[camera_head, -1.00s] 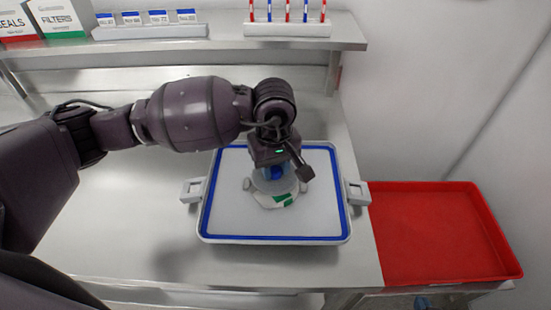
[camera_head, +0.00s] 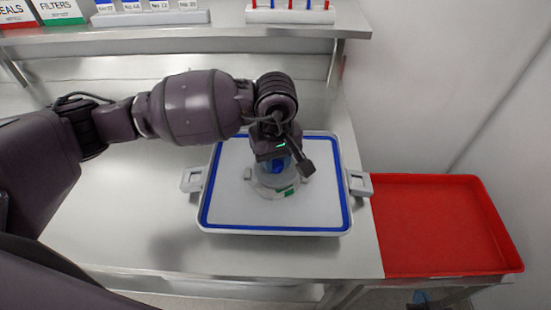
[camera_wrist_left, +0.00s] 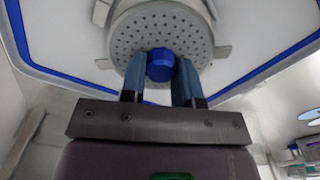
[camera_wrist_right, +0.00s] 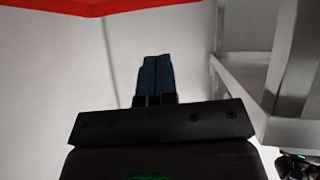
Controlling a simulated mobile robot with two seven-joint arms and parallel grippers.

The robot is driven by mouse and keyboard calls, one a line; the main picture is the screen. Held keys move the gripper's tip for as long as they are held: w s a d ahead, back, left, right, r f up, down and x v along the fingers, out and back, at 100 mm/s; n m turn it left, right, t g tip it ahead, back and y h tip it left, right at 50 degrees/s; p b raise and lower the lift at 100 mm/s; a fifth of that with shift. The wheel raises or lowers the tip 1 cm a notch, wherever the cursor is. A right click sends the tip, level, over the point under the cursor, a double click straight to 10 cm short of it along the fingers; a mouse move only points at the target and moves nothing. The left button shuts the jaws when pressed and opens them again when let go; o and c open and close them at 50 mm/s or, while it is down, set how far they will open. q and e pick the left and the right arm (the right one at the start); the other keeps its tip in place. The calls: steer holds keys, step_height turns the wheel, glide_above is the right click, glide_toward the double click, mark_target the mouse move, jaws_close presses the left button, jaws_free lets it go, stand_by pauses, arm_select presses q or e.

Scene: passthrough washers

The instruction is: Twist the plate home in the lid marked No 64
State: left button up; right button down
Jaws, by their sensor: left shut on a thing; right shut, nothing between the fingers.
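A round grey perforated plate (camera_wrist_left: 150,28) with a blue knob (camera_wrist_left: 159,66) fills the top of the left wrist view. My left gripper (camera_wrist_left: 160,78) is shut on the knob, one finger on each side. Around the plate is a pale round lid (camera_head: 262,188) with short blocks at its edge and a green mark (camera_head: 290,192); I cannot read a number on it. The lid is over the white tray (camera_head: 225,221). In the head view my left gripper (camera_head: 276,166) hides part of plate and lid. My right gripper (camera_wrist_right: 154,78) is shut and empty, seen only in its own wrist view.
The tray has a blue border and side handles. A red bin (camera_head: 435,225) stands at the right, beside the steel bench (camera_head: 110,220). A shelf (camera_head: 180,32) at the back carries boxes, labelled holders and a rack (camera_head: 290,16) of red and blue sticks.

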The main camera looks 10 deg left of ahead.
steer(key=shift+f, duration=0.2)
steer(key=shift+w, duration=0.15)
steer(key=shift+w+a+r, duration=0.15)
steer(key=shift+w+r, duration=0.2)
steer(key=shift+w, duration=0.05)
arm_select(q)
steer(key=shift+f, duration=0.15)
arm_select(e)
steer(key=shift+f, duration=0.1)
arm_select(q)
steer(key=shift+f+b, duration=0.55)
steer(key=shift+b, duration=0.25)
arm_select(e)
steer(key=shift+s+f, duration=0.35)
steer(key=shift+f, duration=0.25)
steer(key=shift+s+f, duration=0.35)
steer(key=shift+f, duration=0.2)
steer(key=shift+w, duration=0.1)
steer(key=shift+w+r, duration=0.4)
steer(key=shift+w, duration=0.05)
